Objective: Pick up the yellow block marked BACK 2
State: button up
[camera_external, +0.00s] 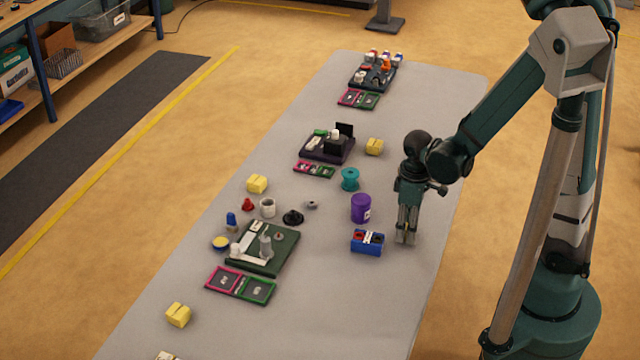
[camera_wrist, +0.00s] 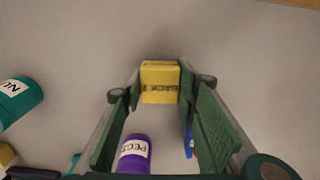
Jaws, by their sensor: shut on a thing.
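The yellow block marked BACK 2 (camera_wrist: 160,82) shows in the wrist view between my fingertips, its dark lettering upside down. My gripper (camera_wrist: 162,88) is shut on it, with one green-padded finger at each side. In the external view my gripper (camera_external: 406,238) points down, low over the right part of the grey table, just right of a blue two-hole holder. The held block cannot be made out there. Other yellow blocks stand on the table: one behind my gripper (camera_external: 374,147), one left of centre (camera_external: 257,184) and one at front left (camera_external: 178,314). Their markings are unreadable.
A purple can (camera_external: 361,208), labelled PEGS in the wrist view, and the blue holder (camera_external: 367,242) stand close left of my gripper. A teal spool (camera_external: 349,179) is behind them. A dark green tray (camera_external: 285,250) lies further left. The table's front right is clear.

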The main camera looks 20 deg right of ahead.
jog(key=shift+r+p, duration=1.3)
jog(key=shift+r, duration=3.35)
